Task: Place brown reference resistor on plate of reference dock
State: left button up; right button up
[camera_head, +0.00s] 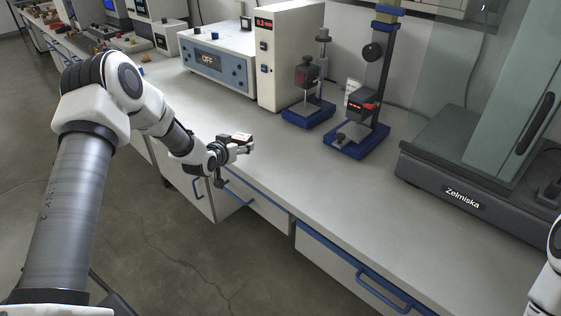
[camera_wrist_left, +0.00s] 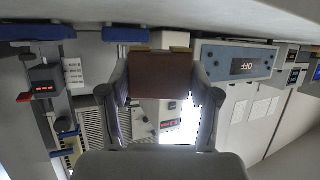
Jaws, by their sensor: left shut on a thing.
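My left gripper (camera_head: 243,146) is shut on the brown resistor (camera_head: 241,137), a small brown block held near the bench's front edge. In the left wrist view, which is upside down, the brown block (camera_wrist_left: 158,80) sits between the two fingers. Two stands with blue bases are on the bench: one (camera_head: 308,112) in the middle and one (camera_head: 357,141) to its right with a small red display. I cannot tell which is the reference dock; no plate stands out clearly. Both stands are to the right of the gripper, apart from it. My right gripper is out of view.
A blue-fronted instrument reading OFF (camera_head: 218,60) and a tall cream unit with a red display (camera_head: 288,55) stand behind the gripper. A dark glass-enclosed machine labelled Zelmiska (camera_head: 465,190) fills the right. The bench's front strip (camera_head: 330,185) is clear.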

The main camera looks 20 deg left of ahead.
pick_arm(q)
jog(key=p, duration=0.2)
send_over(288, 176)
jog(key=shift+w+a+f, duration=0.1)
jog(key=shift+f, duration=0.7)
notch_tip(288, 176, down, 3)
jog(key=shift+r, duration=0.15)
jog(key=shift+f, duration=0.35)
jog(key=o, duration=1.3)
